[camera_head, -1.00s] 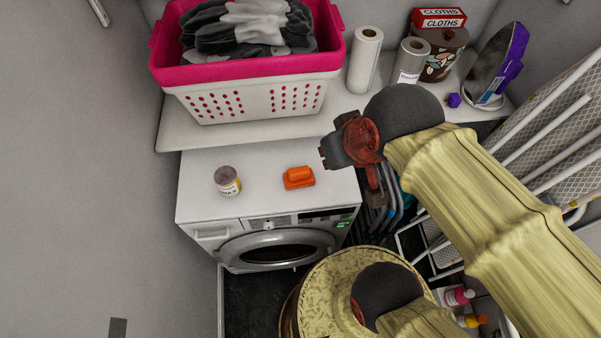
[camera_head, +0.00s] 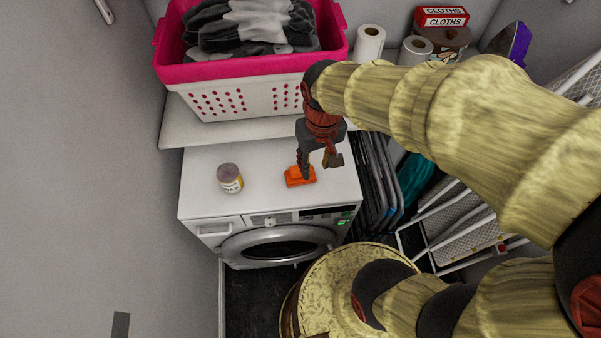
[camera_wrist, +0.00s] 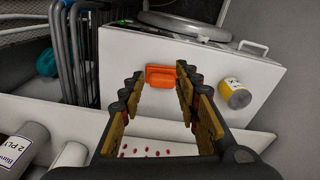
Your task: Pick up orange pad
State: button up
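The orange pad (camera_head: 296,177) lies on the white top of the dryer, near its front edge. In the head view my gripper (camera_head: 318,167) points down just above and behind the pad, and one finger covers part of it. In the wrist view the orange pad (camera_wrist: 161,80) shows beyond the tips of my gripper (camera_wrist: 158,80), between the two fingers. The fingers are spread apart with nothing held between them. Whether a fingertip touches the pad cannot be told.
A jar (camera_head: 230,178) stands on the dryer (camera_head: 200,195) left of the pad. Behind, a pink-rimmed white basket (camera_head: 225,100) of laundry and paper rolls (camera_head: 369,44) stand on a shelf. Folded grey frames (camera_head: 372,175) stand right of the dryer. The dryer top between jar and pad is clear.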

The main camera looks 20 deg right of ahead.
aim_at(300, 173)
jog(key=o, duration=0.4)
jog(key=shift+m+g, duration=0.3)
jog(key=shift+g, duration=0.6)
jog(key=w+f, duration=0.1)
jog(key=f, duration=0.2)
jog(key=w+f, duration=0.2)
jog(key=f, duration=0.1)
jog(key=w+f, duration=0.2)
jog(key=f, duration=0.1)
jog(key=shift+a+f, duration=0.1)
jog(key=shift+f, duration=0.1)
jog(key=shift+o, duration=0.5)
jog(key=shift+w+f, duration=0.9)
jog(key=shift+o, duration=1.3)
jog(key=w+t, duration=0.1)
jog(key=w, duration=0.2)
jog(key=shift+w+r+m, duration=0.15)
jog(key=shift+w+m, duration=0.1)
jog(key=shift+m, duration=0.15)
jog(key=shift+o, duration=0.6)
jog(key=shift+s+f, duration=0.15)
jog(key=shift+f, duration=0.15)
jog(key=shift+o, duration=0.6)
notch_tip(300, 173, down, 2)
jog(key=shift+f, duration=0.1)
jog(key=shift+f+b, duration=0.9)
jog(key=shift+f, duration=1.45)
